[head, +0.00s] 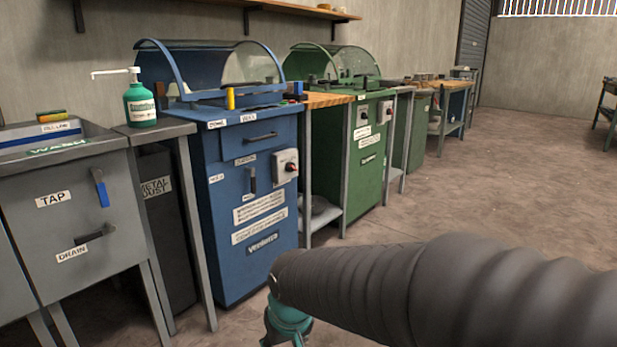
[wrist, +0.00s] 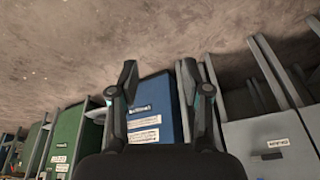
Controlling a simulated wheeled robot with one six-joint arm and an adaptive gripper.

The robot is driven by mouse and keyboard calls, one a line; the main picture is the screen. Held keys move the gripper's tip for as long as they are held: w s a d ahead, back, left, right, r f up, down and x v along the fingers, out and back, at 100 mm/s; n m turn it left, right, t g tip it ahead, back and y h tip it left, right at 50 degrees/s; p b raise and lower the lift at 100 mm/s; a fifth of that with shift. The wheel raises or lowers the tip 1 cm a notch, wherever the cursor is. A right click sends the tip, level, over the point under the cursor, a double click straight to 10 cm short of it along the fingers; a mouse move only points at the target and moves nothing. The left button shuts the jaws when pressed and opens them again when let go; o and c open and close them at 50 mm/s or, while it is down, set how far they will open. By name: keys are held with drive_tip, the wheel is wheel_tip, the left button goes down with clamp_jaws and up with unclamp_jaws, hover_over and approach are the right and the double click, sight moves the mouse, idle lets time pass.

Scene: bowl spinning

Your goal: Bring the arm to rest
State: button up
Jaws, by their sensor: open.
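My gripper (wrist: 158,82) shows in the wrist view with its two fingers spread apart and nothing between them. Beyond the fingers are the blue machine's front, which appears upside down, and the bare floor. In the head view my arm reaches in from the lower right in a dark ribbed sleeve, with a teal part at its end. The gripper's fingers are not visible in the head view. The arm is in front of the blue cabinet machine (head: 245,205), with floor between them.
A grey wash sink (head: 80,195) stands at the left. A green pump bottle (head: 140,105) stands on a narrow table over a dark metal-dust bin (head: 160,220). A green machine (head: 368,150) and benches (head: 452,105) run along the wall. The floor (head: 520,180) at the right is clear.

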drive_tip(key=s+d+r+m+p, duration=0.1)
drive_tip(key=s+d+r, duration=0.3)
drive_tip(key=d, duration=0.3)
drive_tip(key=s+d+r+m+t+h+p, duration=0.1)
drive_tip(key=s+d+r+m+p, duration=0.1)
drive_tip(key=s+d+r, duration=0.2)
drive_tip(key=s+d+r+m+t+p, duration=0.1)
drive_tip(key=s+d+r, duration=0.3)
drive_tip(key=d, duration=0.5)
drive_tip(key=shift+s+d+r+m+h+p, duration=0.3)
drive_tip(key=shift+s+h+p, duration=0.1)
drive_tip(key=shift+s+p, duration=0.05)
drive_tip(key=shift+c, duration=0.6)
drive_tip(key=shift+a, duration=0.1)
